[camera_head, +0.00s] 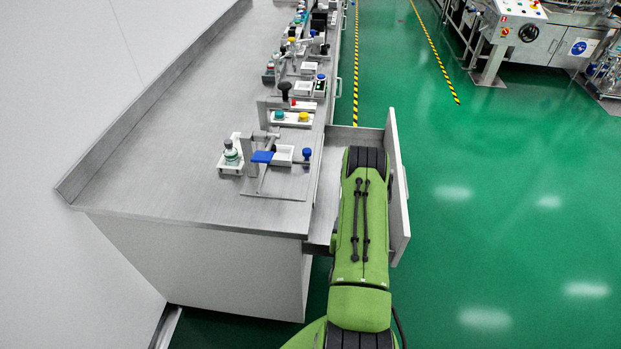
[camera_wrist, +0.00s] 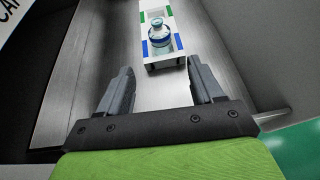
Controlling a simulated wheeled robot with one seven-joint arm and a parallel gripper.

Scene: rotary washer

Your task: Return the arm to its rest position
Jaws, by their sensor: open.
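My green arm (camera_head: 362,230) reaches forward over the open drawer (camera_head: 398,190) at the counter's right side in the head view. My gripper is hidden there behind the arm. In the wrist view my gripper (camera_wrist: 160,66) is open, its two grey fingers spread apart with nothing between them. The holder sits on the drawer's grey floor, just beyond the fingertips. The bottle looks upright and apart from the fingers.
Drawer walls (camera_wrist: 235,70) rise close on both sides of my gripper. The counter (camera_head: 180,150) holds a bottle in a white holder (camera_head: 231,155), a blue-handled fixture (camera_head: 264,157) and several stations behind. Green floor (camera_head: 480,220) is clear at the right; machinery (camera_head: 540,40) stands far right.

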